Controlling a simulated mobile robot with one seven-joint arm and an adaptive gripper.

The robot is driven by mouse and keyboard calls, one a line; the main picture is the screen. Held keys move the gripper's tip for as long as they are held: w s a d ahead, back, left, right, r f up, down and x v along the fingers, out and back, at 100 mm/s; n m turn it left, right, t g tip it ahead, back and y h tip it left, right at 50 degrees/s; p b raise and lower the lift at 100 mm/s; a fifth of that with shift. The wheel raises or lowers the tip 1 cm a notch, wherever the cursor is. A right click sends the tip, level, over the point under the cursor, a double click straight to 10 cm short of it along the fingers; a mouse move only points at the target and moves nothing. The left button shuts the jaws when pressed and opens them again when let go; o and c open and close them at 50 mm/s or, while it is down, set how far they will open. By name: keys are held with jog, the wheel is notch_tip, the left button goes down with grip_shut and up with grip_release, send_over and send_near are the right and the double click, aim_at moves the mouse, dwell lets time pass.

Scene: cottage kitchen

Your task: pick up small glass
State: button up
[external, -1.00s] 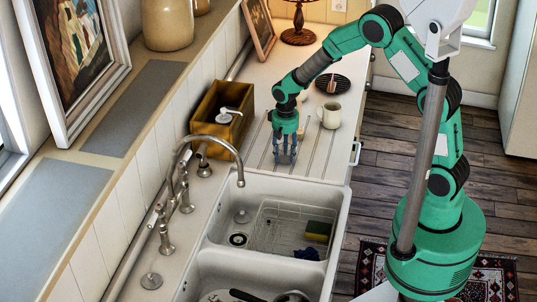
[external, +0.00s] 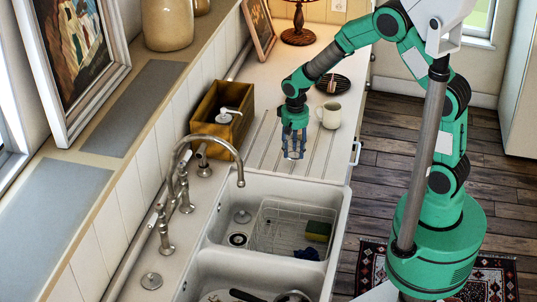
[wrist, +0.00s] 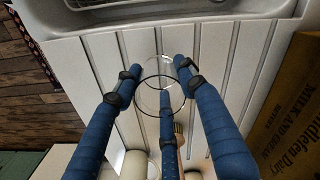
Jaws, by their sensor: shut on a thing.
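The small glass (wrist: 151,98) is clear, with a dark-looking rim, and sits between my fingers in the wrist view. My gripper (wrist: 157,85) has three blue fingers closed around it. In the external view my gripper (external: 293,153) is over the grooved white drainboard (external: 262,150), just behind the sink. The glass is hard to make out there, as the fingers cover most of it. Whether its base touches the drainboard is hard to tell.
A cream mug (external: 329,114) stands close to the right of my gripper. A wooden box (external: 218,112) with a soap dispenser is to the left. The sink (external: 338,222) and curved faucet (external: 215,139) are in front. A lamp (external: 298,30) stands at the back.

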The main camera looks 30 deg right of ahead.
jog(key=s+d, duration=0.1)
jog(key=s, duration=0.2)
jog(key=s+d, duration=0.1)
jog(key=s, duration=0.3)
jog(key=s+d+r, duration=0.1)
jog(key=s+d, duration=0.1)
jog(key=s, duration=0.2)
jog(key=shift+p, duration=0.4)
jog(key=shift+r, duration=0.15)
